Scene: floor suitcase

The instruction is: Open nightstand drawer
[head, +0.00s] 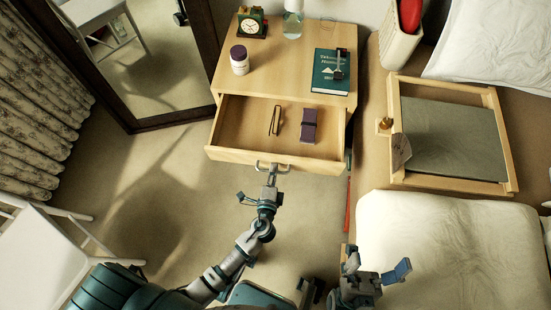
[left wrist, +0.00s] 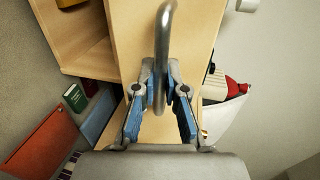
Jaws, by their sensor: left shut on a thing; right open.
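The wooden nightstand (head: 283,87) stands against the wall at the top middle of the head view. Its drawer (head: 240,155) is pulled out, with its inside showing. A pair of folded glasses (head: 275,121) and a dark purple case (head: 309,125) lie in it. My left gripper (head: 270,170) is at the drawer front, shut on the metal handle (left wrist: 164,45). The left wrist view shows the handle between its blue-padded fingers. My right gripper (head: 376,270) is open and empty at the lower right, near the bed, apart from the nightstand.
On the nightstand top are a clock (head: 251,24), a purple-capped bottle (head: 239,60), a clear bottle (head: 293,20) and a green book (head: 331,72). A wooden tray (head: 456,186) lies on the bed at right. A mirror (head: 135,60) leans at left. Floor before the drawer is clear.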

